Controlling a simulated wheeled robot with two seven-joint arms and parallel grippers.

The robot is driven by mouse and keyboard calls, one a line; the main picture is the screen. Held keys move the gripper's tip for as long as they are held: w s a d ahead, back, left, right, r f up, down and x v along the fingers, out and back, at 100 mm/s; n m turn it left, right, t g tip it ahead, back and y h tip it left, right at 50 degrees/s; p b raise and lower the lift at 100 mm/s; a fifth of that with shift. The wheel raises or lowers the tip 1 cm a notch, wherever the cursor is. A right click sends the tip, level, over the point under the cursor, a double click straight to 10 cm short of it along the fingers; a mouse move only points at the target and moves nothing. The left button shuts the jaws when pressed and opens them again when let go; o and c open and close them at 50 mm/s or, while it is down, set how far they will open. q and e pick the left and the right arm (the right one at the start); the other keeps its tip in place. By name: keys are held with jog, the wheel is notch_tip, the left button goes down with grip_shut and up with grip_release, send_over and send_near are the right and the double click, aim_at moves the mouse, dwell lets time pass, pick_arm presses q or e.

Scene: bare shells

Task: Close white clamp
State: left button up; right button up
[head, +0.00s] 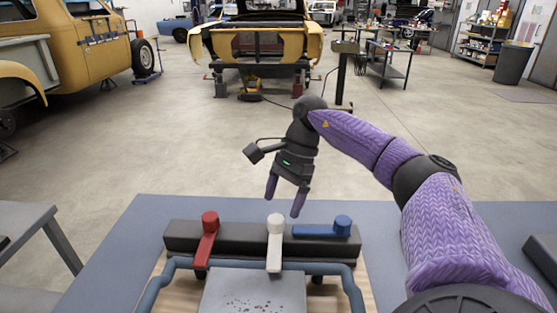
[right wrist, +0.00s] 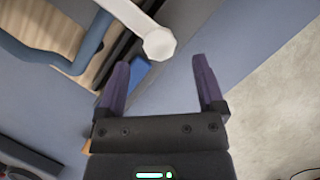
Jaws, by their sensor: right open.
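The white clamp (head: 275,245) is in the middle of a dark bar (head: 180,232), its arm pointing toward me over a grey plate (head: 252,292). A red clamp (head: 208,240) to its left also points toward me. A blue clamp (head: 325,229) to its right lies sideways along the bar. My right gripper (head: 284,207) is open and empty, just above and behind the white clamp's knob. In the right wrist view, the white clamp (right wrist: 152,38) shows just beyond the spread fingers (right wrist: 161,61), apart from them. My left gripper is not in view.
A blue tubular frame (head: 176,270) runs around the plate on a wooden board (head: 367,282). The blue-grey table (head: 120,265) is bare to the left. A grey bench (head: 28,219) stands at the left. The floor behind the table is open.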

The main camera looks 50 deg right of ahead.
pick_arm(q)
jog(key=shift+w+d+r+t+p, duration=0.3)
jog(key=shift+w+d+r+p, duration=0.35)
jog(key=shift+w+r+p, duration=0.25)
pick_arm(e)
jog(key=v, duration=0.5)
jog(key=shift+d+r, duration=0.1)
jog(key=shift+r, duration=0.25)
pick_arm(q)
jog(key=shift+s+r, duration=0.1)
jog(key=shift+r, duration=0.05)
